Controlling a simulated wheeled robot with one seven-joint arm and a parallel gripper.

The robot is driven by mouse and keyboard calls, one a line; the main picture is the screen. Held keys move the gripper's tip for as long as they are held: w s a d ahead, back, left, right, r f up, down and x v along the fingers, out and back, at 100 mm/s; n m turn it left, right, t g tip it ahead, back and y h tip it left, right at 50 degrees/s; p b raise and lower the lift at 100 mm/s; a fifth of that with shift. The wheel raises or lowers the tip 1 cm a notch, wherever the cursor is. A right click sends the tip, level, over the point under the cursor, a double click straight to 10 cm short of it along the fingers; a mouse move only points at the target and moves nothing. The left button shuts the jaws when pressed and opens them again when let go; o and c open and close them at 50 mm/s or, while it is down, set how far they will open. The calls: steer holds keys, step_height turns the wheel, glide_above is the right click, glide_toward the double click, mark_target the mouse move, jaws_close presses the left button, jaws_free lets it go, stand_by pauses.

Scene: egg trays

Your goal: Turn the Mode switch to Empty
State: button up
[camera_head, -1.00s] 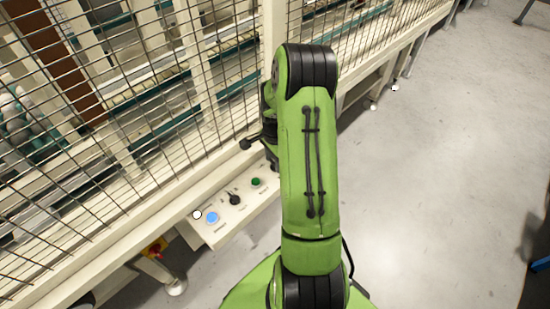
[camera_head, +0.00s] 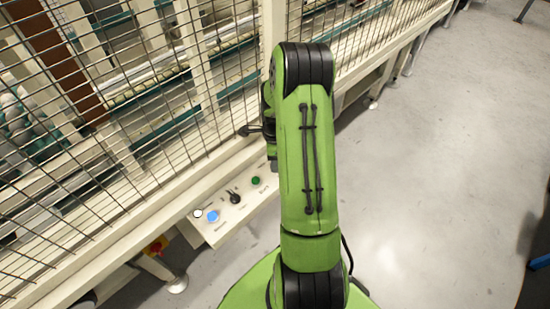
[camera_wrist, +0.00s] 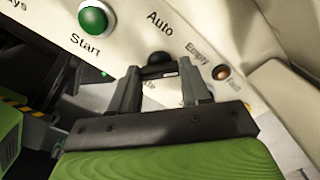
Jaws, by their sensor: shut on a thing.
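In the wrist view a dark round Mode switch knob (camera_wrist: 160,59) sits on the cream panel, between and just ahead of my gripper's two grey fingers. My gripper (camera_wrist: 160,72) is shut on the switch. The word Auto is above the knob and Empty (camera_wrist: 196,55) is to its upper right. Which way the knob points is hard to tell, as the fingers cover part of it. In the head view my green arm hides the switch and the fingers.
A green Start button (camera_wrist: 93,18) is left of the switch, and a small orange lamp (camera_wrist: 221,72) is right of it. In the head view the control panel (camera_head: 215,237) also has a blue button (camera_head: 213,216) and a black knob (camera_head: 235,198). A mesh fence (camera_head: 150,150) rises behind.

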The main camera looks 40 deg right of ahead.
steer(key=o, duration=1.1)
steer(key=shift+c, duration=0.2)
step_height(320, 180, up, 16)
steer(key=p, duration=0.5)
